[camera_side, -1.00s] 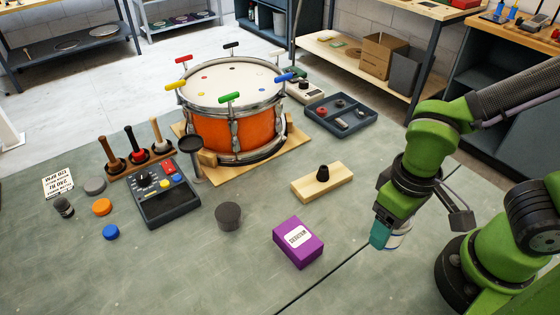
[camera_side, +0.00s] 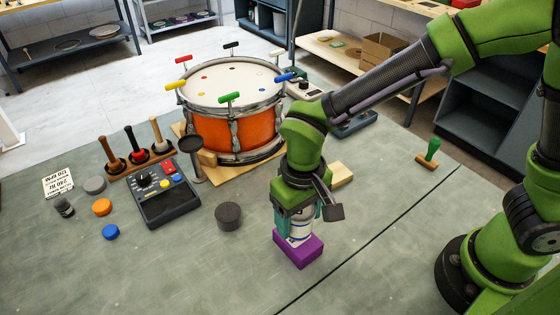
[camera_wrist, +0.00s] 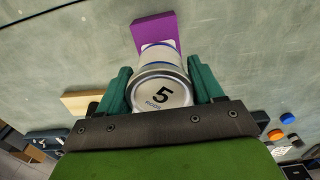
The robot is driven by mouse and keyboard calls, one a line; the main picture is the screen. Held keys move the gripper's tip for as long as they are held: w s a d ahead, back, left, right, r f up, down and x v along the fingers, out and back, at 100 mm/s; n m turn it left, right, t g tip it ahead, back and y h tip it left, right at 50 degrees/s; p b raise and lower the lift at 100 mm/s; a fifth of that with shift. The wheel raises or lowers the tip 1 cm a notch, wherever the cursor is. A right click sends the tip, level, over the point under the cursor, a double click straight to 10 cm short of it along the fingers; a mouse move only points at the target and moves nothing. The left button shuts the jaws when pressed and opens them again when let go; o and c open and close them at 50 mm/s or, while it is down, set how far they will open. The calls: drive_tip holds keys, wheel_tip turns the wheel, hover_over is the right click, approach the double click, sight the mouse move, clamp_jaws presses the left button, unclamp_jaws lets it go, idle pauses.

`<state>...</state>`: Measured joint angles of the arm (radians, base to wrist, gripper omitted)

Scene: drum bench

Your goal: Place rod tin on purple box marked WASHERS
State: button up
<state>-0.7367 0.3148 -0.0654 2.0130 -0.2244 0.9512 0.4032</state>
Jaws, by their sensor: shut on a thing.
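The purple box (camera_side: 299,252) is directly below the tin in the side view. It shows beyond the tin in the wrist view (camera_wrist: 156,28). The tin and my gripper hide most of its label. I cannot tell whether the tin touches the box top.
A dark round puck (camera_side: 228,216) lies left of the box. A wooden block (camera_side: 342,174) is partly hidden behind my arm. The orange drum (camera_side: 235,137) stands behind. A green-handled tool (camera_side: 428,153) stands at the right. The bench front is clear.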

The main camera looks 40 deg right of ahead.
drive_tip(key=shift+f, duration=1.05)
drive_tip(key=shift+f, duration=0.1)
drive_tip(key=o, duration=1.2)
wheel_tip(320, 180, up, 12)
drive_tip(key=shift+f, duration=0.15)
drive_tip(key=shift+d+r, duration=0.15)
drive_tip(key=shift+r, duration=0.15)
drive_tip(key=s+d+r+m+t, duration=0.1)
drive_tip(key=d+r+t, duration=0.1)
drive_tip(key=d, duration=0.4)
drive_tip(key=s+d+r+m+t+y, duration=0.1)
drive_tip(key=s+d+r+t, duration=0.1)
drive_tip(key=d, duration=0.5)
drive_tip(key=s+d+r+m+t+y, duration=0.1)
drive_tip(key=s+d+r+m+t, duration=0.1)
drive_tip(key=d, duration=0.4)
drive_tip(key=shift+d+r+t, duration=0.2)
drive_tip(key=shift+d+t, duration=0.05)
drive_tip(key=shift+t, duration=0.35)
